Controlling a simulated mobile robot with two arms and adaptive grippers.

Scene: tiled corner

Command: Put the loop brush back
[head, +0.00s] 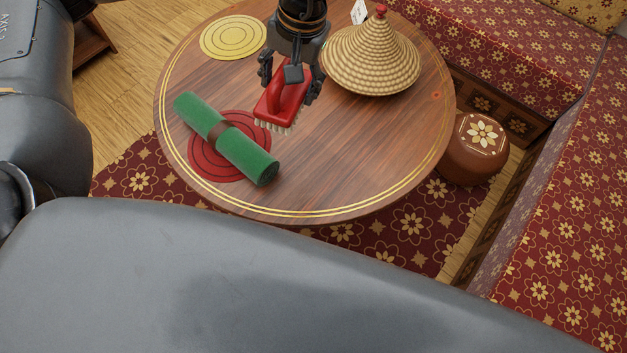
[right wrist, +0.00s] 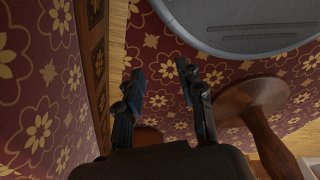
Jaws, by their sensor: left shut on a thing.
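The loop brush (head: 279,102) is a red brush with pale bristles, seen in the head view above the round wooden table (head: 340,160). My left gripper (head: 290,85) comes down from the top of the view and is shut on the brush. The bristles point down towards the table's near side; I cannot tell whether they touch anything. A red round mat (head: 205,165) with ring lines lies just left of the brush, and a yellow round mat (head: 233,37) lies farther back. My right gripper (right wrist: 160,75) shows in the right wrist view with its fingers apart and nothing between them.
A green roll (head: 245,157) with a brown band lies across the red mat. A woven cone lid (head: 371,55) with a red knob stands right of my left gripper. A white card (head: 358,12) stands behind it. A brown stool (head: 476,150) and patterned benches flank the table. The table's front right is clear.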

